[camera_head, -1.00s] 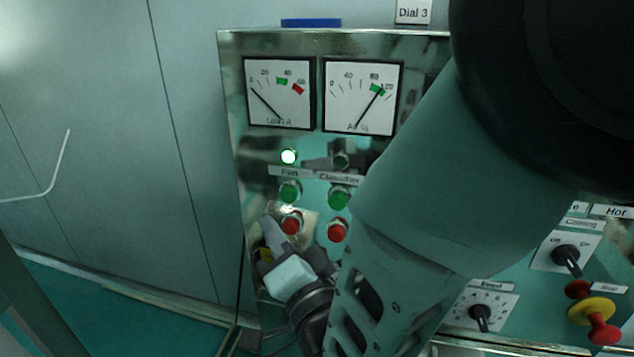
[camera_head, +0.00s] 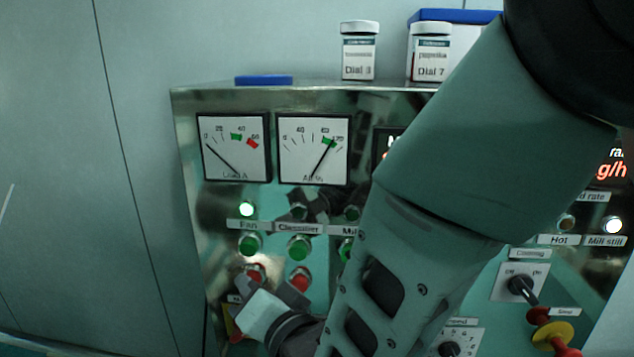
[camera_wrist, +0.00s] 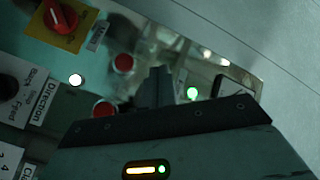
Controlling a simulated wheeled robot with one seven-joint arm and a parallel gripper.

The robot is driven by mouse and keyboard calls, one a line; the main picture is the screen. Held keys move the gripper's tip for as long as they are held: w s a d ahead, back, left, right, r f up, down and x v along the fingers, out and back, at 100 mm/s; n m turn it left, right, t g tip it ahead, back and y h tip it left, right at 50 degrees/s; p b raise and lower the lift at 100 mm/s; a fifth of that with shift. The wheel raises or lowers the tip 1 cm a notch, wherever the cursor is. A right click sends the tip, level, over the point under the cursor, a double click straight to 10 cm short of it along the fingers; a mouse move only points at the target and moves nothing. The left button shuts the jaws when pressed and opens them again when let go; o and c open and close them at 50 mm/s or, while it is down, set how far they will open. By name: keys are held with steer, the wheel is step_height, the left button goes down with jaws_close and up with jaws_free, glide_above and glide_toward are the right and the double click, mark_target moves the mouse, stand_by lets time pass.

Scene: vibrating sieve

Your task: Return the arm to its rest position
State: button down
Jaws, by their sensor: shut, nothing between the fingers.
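My gripper (camera_wrist: 157,86) shows in the wrist view with its dark fingers together and nothing between them. In the head view my gripper (camera_head: 255,288) is low at left of centre, in front of the control panel (camera_head: 190,200), by the red buttons under the Fan and Classifier labels. Its fingertips are partly lost against the panel there, and I cannot tell whether they touch it. My arm runs from the upper right down to the gripper and hides the middle of the panel.
Two dials (camera_head: 313,150) and green buttons (camera_head: 249,244) sit on the panel. A cooling knob (camera_head: 521,287) and a red-yellow stop button (camera_head: 553,330) are at lower right. Jars (camera_head: 359,52) and a blue lid (camera_head: 263,80) stand on top. The left wall (camera_head: 50,150) is bare.

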steer(key=s+d+n+g+h+p, duration=0.1)
steer(key=s+d+n+g+h, duration=0.4)
steer(key=s+d, duration=0.3)
steer(key=s+d+n+g+h+p, duration=0.1)
steer(key=s+d+n+g+h, duration=0.4)
steer(key=d, duration=1.1)
steer(key=s+g, duration=0.2)
steer(key=s, duration=0.1)
steer(key=shift+d+r+g, duration=0.2)
steer(key=shift+d+g, duration=0.1)
steer(key=shift+g, duration=0.1)
